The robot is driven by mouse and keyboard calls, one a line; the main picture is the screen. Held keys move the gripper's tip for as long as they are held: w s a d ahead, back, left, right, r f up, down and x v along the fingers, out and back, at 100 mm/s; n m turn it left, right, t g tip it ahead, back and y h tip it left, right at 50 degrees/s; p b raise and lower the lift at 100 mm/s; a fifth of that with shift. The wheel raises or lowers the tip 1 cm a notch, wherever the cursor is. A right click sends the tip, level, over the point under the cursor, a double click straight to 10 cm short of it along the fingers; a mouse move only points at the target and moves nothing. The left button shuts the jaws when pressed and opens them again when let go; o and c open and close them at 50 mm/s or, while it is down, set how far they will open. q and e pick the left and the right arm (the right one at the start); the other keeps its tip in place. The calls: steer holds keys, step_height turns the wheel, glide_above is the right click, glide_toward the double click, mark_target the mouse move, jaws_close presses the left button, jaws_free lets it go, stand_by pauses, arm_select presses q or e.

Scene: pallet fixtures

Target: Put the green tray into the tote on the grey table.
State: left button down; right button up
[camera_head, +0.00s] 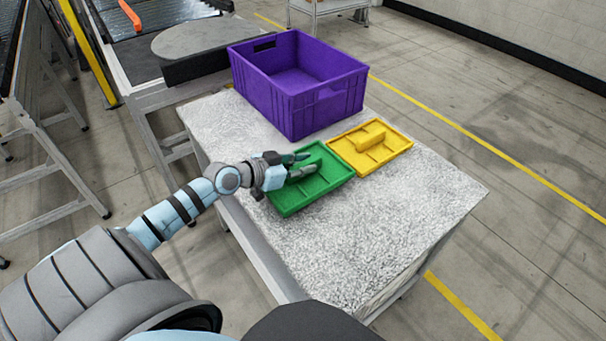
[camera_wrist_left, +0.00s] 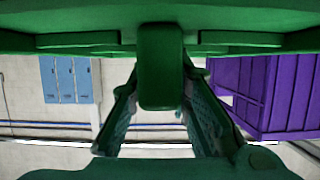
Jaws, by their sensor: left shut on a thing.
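The green tray (camera_head: 328,172) is at the left side of the grey speckled table (camera_head: 390,225), in front of the purple tote (camera_head: 310,105). I cannot tell whether it rests on the table or hangs just above it. My left gripper (camera_head: 301,168) reaches over it from the left and is shut on its raised middle grip. In the left wrist view the green tray (camera_wrist_left: 75,40) fills the top, with its grip (camera_wrist_left: 160,75) between my fingers. The purple tote (camera_wrist_left: 265,90) shows at the right there. The tote looks empty where its floor shows. My right gripper is not in view.
A yellow tray (camera_head: 384,152) with a raised grip lies right of the green tray, close to the tote. The table's front and right parts are clear. A conveyor with a grey rounded end (camera_head: 195,50) stands behind at the left.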

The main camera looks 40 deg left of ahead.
arm_select(q)
step_height(320, 180, down, 2)
steer(key=shift+f, duration=0.1)
steer(key=shift+f+b, duration=0.1)
steer(key=shift+b, duration=0.2)
steer(key=c, duration=1.5)
jaws_free()
